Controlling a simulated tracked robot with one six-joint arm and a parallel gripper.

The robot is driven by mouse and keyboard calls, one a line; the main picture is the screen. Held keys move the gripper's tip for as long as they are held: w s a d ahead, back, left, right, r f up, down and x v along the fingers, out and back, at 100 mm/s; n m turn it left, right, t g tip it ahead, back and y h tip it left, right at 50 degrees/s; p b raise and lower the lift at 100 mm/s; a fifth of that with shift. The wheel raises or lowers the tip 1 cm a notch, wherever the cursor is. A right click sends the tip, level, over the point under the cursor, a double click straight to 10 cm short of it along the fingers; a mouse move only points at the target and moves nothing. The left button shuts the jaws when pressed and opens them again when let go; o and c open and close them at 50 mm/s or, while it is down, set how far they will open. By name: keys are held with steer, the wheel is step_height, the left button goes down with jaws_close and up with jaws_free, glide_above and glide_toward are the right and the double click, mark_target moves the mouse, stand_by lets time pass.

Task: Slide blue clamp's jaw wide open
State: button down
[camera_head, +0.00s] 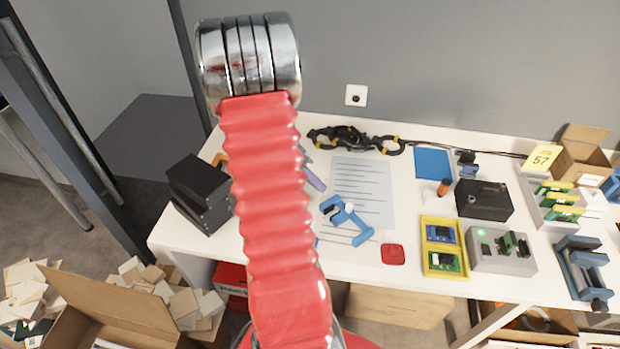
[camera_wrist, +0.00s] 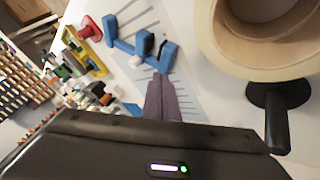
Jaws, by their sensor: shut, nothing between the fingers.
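The blue clamp (camera_head: 352,224) lies on the printed sheet on the white table, right of my red arm. In the wrist view the blue clamp (camera_wrist: 125,46) shows a long bar, upright jaw blocks, a dark pad and a white knob near one end. I cannot tell exactly how wide its jaw gap is. My gripper (camera_wrist: 160,80) is shut and empty, its purplish fingers pointing at the clamp's near end, apparently just short of it. In the head view my arm hides most of the gripper; a purplish finger part (camera_head: 315,179) shows beside it.
A red pad (camera_head: 393,254) and yellow tray (camera_head: 426,266) are right of the clamp. A bigger blue vise (camera_head: 580,270) is at far right. Black boxes (camera_head: 200,193) stand left. A large beige round thing (camera_wrist: 215,40) fills the wrist view's upper right.

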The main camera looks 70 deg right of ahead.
mark_target(343, 213)
steer(key=x, duration=0.5)
steer(key=shift+s+a+r, duration=0.1)
steer(key=shift+s+a, duration=0.1)
steer(key=shift+s, duration=0.35)
steer(key=shift+s+a+r, duration=0.1)
steer(key=shift+s+a, duration=0.1)
steer(key=shift+s, duration=0.3)
steer(key=shift+s+a, duration=0.2)
steer(key=shift+s, duration=0.55)
steer(key=shift+s+a, duration=0.1)
steer(key=shift+s, duration=0.05)
steer(key=s+a, duration=0.2)
steer(key=s, duration=0.1)
steer(key=s+a, duration=0.1)
steer(key=s, duration=0.1)
steer(key=shift+w, duration=0.15)
